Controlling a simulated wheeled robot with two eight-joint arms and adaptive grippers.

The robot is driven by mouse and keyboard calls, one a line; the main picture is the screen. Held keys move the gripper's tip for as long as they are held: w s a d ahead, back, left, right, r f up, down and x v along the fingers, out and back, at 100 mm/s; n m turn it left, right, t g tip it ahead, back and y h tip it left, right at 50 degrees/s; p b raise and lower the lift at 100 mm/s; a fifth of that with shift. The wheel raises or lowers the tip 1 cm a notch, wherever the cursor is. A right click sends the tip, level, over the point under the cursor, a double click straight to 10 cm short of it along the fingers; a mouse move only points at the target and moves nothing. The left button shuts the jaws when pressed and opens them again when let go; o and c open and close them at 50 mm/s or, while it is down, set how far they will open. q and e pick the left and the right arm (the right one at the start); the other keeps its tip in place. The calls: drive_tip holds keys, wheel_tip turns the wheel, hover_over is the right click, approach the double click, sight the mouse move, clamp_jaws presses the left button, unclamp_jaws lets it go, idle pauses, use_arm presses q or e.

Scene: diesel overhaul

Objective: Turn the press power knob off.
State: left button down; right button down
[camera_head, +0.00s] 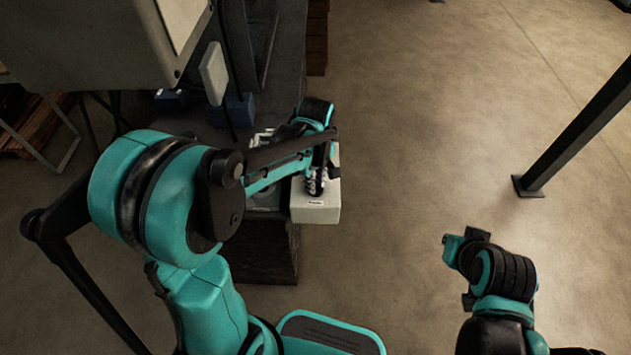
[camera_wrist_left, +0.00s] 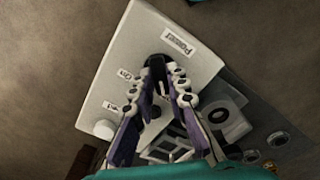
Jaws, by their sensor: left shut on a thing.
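The press power box is a pale box with a "Power" label. It shows in the head view (camera_head: 325,212) and in the left wrist view (camera_wrist_left: 136,42). The power knob (camera_wrist_left: 157,84) is dark and mostly hidden between the fingers, so its exact angle is hard to read. My left gripper (camera_head: 316,184) reaches down over the box. In the left wrist view its two fingers (camera_wrist_left: 162,78) are closed around the knob from both sides. My right arm's end (camera_head: 470,262) is at the lower right, away from the box; its fingers cannot be made out.
Two small position labels (camera_wrist_left: 117,90) and a round white button (camera_wrist_left: 103,130) sit on the box's left side in the wrist view. A dark post (camera_head: 575,135) stands on the right. The floor (camera_head: 410,130) between box and post is clear.

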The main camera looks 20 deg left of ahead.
use_arm(q)
drive_tip(key=c, duration=1.5)
unclamp_jaws()
wheel_tip(320, 180, up, 12)
drive_tip(key=s+a+f+m+t, duration=0.2)
drive_tip(key=s+m+t, duration=0.5)
drive_tip(key=s+m, duration=0.4)
drive_tip(key=shift+s+f+m, duration=0.25)
drive_tip(key=shift+s+m, duration=0.15)
drive_tip(key=shift+m, duration=0.3)
